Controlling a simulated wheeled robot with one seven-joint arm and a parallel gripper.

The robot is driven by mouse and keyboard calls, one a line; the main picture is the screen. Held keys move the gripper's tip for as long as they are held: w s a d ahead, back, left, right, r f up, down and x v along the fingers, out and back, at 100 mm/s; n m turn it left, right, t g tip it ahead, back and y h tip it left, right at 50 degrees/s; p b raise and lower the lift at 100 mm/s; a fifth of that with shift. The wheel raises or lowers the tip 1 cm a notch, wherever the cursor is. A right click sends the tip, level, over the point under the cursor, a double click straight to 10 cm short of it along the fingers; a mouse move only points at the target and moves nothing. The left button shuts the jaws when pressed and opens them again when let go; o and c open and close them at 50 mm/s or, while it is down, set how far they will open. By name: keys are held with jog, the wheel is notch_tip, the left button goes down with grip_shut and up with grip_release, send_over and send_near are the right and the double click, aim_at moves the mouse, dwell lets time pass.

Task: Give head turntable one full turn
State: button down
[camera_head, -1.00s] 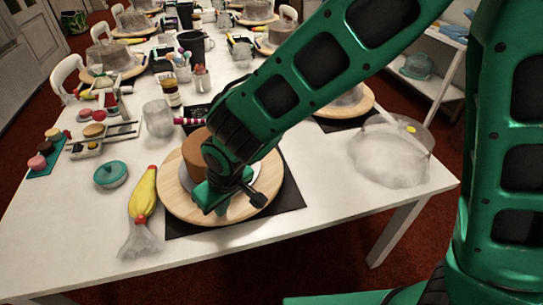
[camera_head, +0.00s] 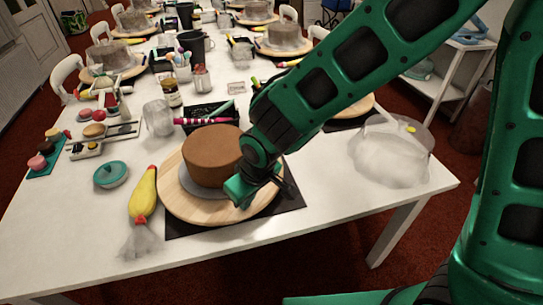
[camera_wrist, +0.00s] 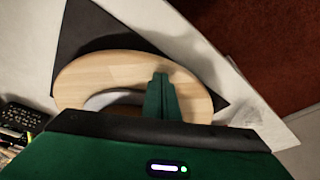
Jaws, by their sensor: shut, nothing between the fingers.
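The head turntable is a round pale wooden disc (camera_head: 205,214) on a black mat (camera_head: 290,200) at the near end of the white table. A brown cake (camera_head: 213,153) stands on a grey board in its middle. My gripper (camera_head: 240,195) is at the right front part of the disc, beside the cake. In the wrist view the shut fingers (camera_wrist: 160,85) are over the wooden disc (camera_wrist: 95,80), near its rim, with nothing between them. I cannot tell whether the fingertips touch the wood. My arm hides the right back of the disc.
A black tray of tools (camera_head: 210,115) is behind the cake. A clear cover (camera_head: 390,155) stands to the right. The table's front edge is close.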

aim_at(262, 195)
jog(key=shift+w+d, duration=1)
jog(key=shift+d, duration=0.25)
jog(key=shift+w+d, duration=0.95)
jog(key=shift+d, duration=0.3)
jog(key=shift+w+d, duration=0.55)
jog(key=shift+w, duration=0.35)
jog(key=shift+w+d, duration=0.5)
jog(key=shift+w, duration=0.4)
jog(key=shift+w+d, duration=0.55)
jog(key=shift+w, duration=0.35)
jog(key=shift+r, duration=1.45)
